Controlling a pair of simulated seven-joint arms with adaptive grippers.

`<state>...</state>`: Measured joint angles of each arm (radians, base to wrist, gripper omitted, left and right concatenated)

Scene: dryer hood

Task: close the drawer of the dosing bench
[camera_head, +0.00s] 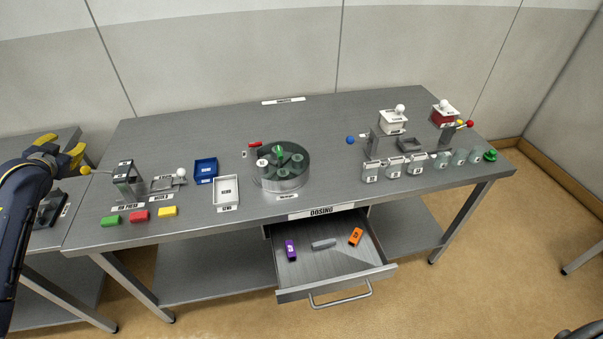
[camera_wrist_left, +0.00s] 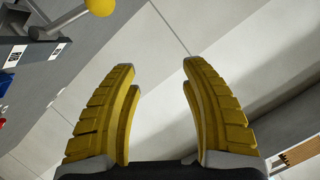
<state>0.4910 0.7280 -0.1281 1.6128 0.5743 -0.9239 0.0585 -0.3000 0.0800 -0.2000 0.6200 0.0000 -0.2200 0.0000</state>
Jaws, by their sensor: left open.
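The drawer (camera_head: 335,276) of the grey metal dosing bench (camera_head: 330,120) is pulled out below the front edge, under the "DOSING" label (camera_head: 321,211). Its bar handle (camera_head: 341,300) faces the front. Inside lie a purple block (camera_head: 291,250), a grey piece (camera_head: 323,244) and an orange block (camera_head: 355,237). My left gripper (camera_head: 77,153) has yellow fingers and is at the far left, well away from the drawer. It is open and empty; its spread fingers (camera_wrist_left: 160,85) show in the left wrist view. A dark part at the bottom right corner of the head view is too cropped to identify.
A lever with a yellow ball (camera_head: 87,170) is close to my left gripper, and its ball also shows in the left wrist view (camera_wrist_left: 100,5). Coloured blocks, trays, a round carousel (camera_head: 281,168) and dispensers stand on the bench top. The floor before the drawer is clear.

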